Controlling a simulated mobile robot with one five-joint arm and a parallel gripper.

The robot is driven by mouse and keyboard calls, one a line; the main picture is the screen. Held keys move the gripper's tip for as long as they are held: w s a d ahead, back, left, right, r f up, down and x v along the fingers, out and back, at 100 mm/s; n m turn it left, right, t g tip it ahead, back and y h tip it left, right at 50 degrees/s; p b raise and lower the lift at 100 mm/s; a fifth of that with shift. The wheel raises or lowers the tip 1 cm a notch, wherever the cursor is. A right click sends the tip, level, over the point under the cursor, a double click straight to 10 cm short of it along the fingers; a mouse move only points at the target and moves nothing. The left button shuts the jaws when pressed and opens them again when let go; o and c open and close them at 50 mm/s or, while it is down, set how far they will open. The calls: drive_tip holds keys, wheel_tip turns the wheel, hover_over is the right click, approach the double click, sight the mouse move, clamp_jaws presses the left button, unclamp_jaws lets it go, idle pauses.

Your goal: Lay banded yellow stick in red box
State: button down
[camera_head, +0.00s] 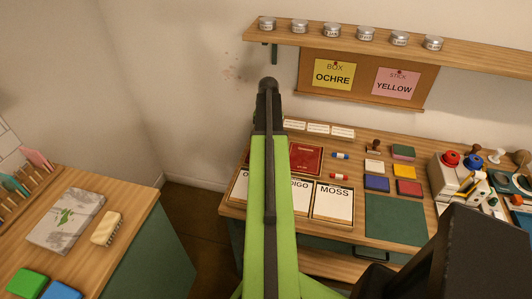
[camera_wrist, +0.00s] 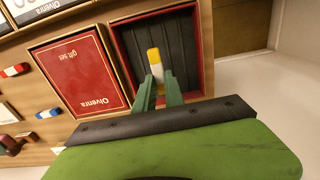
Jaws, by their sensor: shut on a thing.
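The banded yellow stick (camera_wrist: 154,60), yellow with a pale part, is between the green fingers of my gripper (camera_wrist: 157,82) in the wrist view. My gripper is shut on it. The stick is over the red box (camera_wrist: 128,48), which is open and has a dark ribbed inside. I cannot tell whether the stick touches the box floor. In the head view my green arm hides the stick, the fingers and the open box.
A red lid marked gift set (camera_wrist: 80,75) lies beside the box; it also shows in the head view (camera_head: 306,158). A red-banded stick (camera_head: 338,177) and a blue-banded stick (camera_head: 340,156) lie right of it. Labelled trays (camera_head: 333,200) stand in front.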

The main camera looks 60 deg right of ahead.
drive_tip(key=shift+w+a+f, duration=0.1)
drive_tip(key=shift+w+f, duration=0.1)
drive_tip(key=shift+w, duration=0.2)
wheel_tip(320, 180, down, 4)
drive_tip(key=b, duration=0.4)
drive_tip(key=shift+f, duration=0.2)
drive_tip(key=shift+r, duration=0.25)
drive_tip(key=shift+f, duration=0.15)
drive_tip(key=c, duration=1.4)
unclamp_jaws()
drive_tip(key=shift+c, duration=0.2)
wheel_tip(320, 180, up, 12)
drive_tip(key=p, duration=1.2)
drive_tip(key=shift+r, duration=0.25)
drive_tip(key=shift+f, duration=0.1)
